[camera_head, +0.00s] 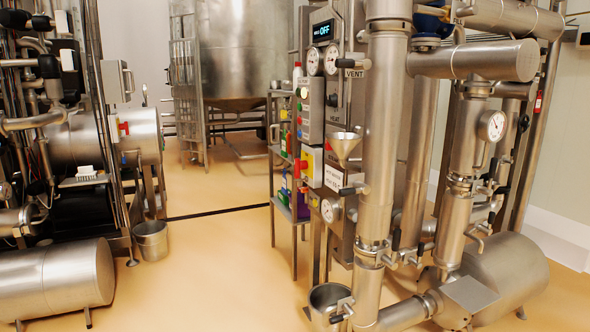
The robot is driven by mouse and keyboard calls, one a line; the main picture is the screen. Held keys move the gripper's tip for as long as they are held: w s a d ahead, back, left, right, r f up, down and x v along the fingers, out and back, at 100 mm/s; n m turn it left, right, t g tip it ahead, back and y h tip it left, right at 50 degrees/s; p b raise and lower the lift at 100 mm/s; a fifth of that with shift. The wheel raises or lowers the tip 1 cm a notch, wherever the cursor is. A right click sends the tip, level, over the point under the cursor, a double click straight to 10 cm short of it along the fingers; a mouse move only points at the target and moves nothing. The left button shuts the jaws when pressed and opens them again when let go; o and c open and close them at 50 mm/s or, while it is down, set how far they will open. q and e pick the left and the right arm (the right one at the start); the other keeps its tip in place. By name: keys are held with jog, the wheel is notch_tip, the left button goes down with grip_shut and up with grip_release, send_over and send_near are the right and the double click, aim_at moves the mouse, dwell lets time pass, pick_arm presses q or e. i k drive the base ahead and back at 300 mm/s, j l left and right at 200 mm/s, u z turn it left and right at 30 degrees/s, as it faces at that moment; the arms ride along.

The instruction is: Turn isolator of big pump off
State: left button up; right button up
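A red knob (301,165) sits on a yellow plate (314,168) on the side of the central control panel, low on its left edge. It looks like an isolator switch, but its position and label are too small to read. A red piece (123,128) also shows on the end of the horizontal steel tank at the left. I cannot tell which one belongs to the big pump, nor which machine is the big pump. Neither of my grippers is in view.
The central panel carries a display reading OFF (323,30), gauges and a funnel (344,146). A shelf rack (294,215) with bottles stands beside it. Steel buckets stand at the left (151,240) and front (328,305). The yellow floor (215,265) between the machines is clear.

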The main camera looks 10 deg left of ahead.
aim_at(304, 165)
jog(key=i+j, duration=0.15)
jog(key=j, duration=0.2)
jog(key=i+j, duration=0.1)
jog(key=j, duration=0.3)
jog(key=i+j, duration=0.15)
jog(key=j, duration=0.2)
jog(key=i+j, duration=0.15)
jog(key=j, duration=0.2)
jog(key=i+j, duration=0.1)
jog(key=j, duration=0.25)
jog(key=i+j, duration=0.15)
jog(key=j, duration=0.25)
